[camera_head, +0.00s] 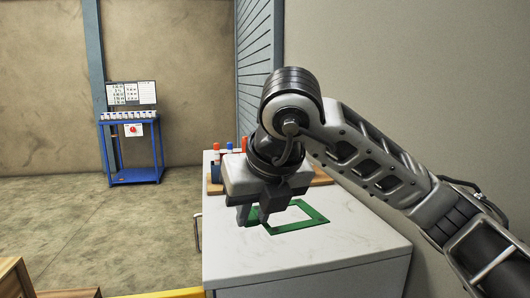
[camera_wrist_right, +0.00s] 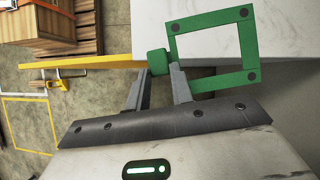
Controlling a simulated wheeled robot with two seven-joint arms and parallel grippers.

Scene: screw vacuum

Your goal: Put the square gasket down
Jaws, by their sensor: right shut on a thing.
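The square gasket (camera_head: 313,210) is a green square frame with dark dots at its corners. It is low at the white counter top (camera_head: 300,255); I cannot tell whether it touches. In the right wrist view the gasket (camera_wrist_right: 222,81) overlaps the counter, with its green tab (camera_wrist_right: 157,61) at the fingertips. My right gripper (camera_head: 252,216) points down over the counter and is shut on the gasket's tab side. Its fingers also show in the wrist view (camera_wrist_right: 162,74). My left gripper is not in view.
Red and blue tools (camera_head: 215,160) stand in a wooden holder at the counter's back. A yellow rail (camera_wrist_right: 90,62) runs by the counter's edge. Wooden crates (camera_head: 15,278) stand at lower left. A blue cart (camera_head: 132,175) is at the far wall. The counter front is clear.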

